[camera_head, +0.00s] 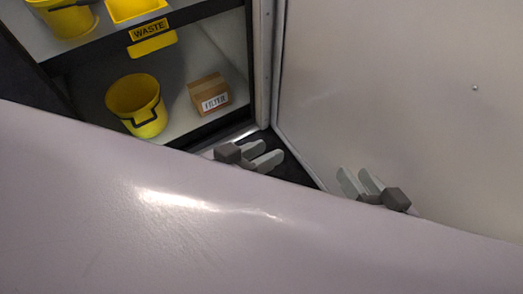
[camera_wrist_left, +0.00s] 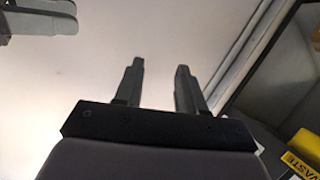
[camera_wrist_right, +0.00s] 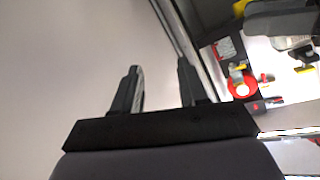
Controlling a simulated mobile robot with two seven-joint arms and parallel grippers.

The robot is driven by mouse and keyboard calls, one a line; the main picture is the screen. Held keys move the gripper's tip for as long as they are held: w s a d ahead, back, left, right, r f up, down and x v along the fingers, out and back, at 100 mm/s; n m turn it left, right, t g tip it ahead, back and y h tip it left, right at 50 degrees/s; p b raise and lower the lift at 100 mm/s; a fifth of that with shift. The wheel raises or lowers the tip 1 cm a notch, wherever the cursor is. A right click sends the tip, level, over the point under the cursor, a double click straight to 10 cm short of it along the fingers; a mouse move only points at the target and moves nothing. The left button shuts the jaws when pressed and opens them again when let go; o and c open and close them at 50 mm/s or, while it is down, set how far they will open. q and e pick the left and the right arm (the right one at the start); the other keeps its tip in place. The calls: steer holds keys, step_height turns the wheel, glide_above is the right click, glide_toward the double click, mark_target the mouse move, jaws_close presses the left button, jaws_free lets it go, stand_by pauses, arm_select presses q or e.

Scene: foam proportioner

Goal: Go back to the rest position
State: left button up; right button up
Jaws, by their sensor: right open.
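My left gripper (camera_head: 267,153) shows near the middle of the head view, in front of the corner beside the shelf unit. Its two fingers stand apart with nothing between them, as the left wrist view (camera_wrist_left: 160,85) also shows. My right gripper (camera_head: 358,182) is further right, in front of the pale wall panel. Its fingers are apart and empty in the right wrist view (camera_wrist_right: 159,88). A large pale surface across the lower head view hides most of both arms.
A shelf unit at the left holds yellow buckets (camera_head: 137,104), a brown box (camera_head: 209,94) and a WASTE sign (camera_head: 149,30). A pale panel (camera_head: 400,80) fills the right. Red and yellow fittings (camera_wrist_right: 241,84) show in the right wrist view.

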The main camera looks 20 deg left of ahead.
arm_select(q)
steer(key=shift+r, duration=0.1)
steer(key=s+a+r+y+p, duration=0.2)
steer(key=a+r+p, duration=0.3)
steer(key=p, duration=1.1)
steer(key=s+a+r+g+y+p, duration=0.1)
steer(key=s+a+r+y+p, duration=0.1)
steer(key=a+r+p, duration=0.4)
step_height(320, 180, up, 4)
steer(key=y+p, duration=0.1)
steer(key=p, duration=0.9)
steer(key=shift+s+r, duration=0.15)
steer(key=shift+s, duration=0.25)
arm_select(e)
steer(key=s+d+r+h, duration=0.2)
steer(key=d+r, duration=0.3)
steer(key=r, duration=0.2)
steer(key=s+d+r+g+h, duration=0.1)
steer(key=s+d+r+h, duration=0.2)
steer(key=d+r, duration=0.3)
step_height(320, 180, up, 3)
steer(key=shift+f, duration=0.2)
arm_select(q)
steer(key=shift+a, duration=0.1)
steer(key=shift+s+a+y, duration=0.1)
steer(key=shift+y, duration=0.2)
arm_select(e)
steer(key=shift+w, duration=0.1)
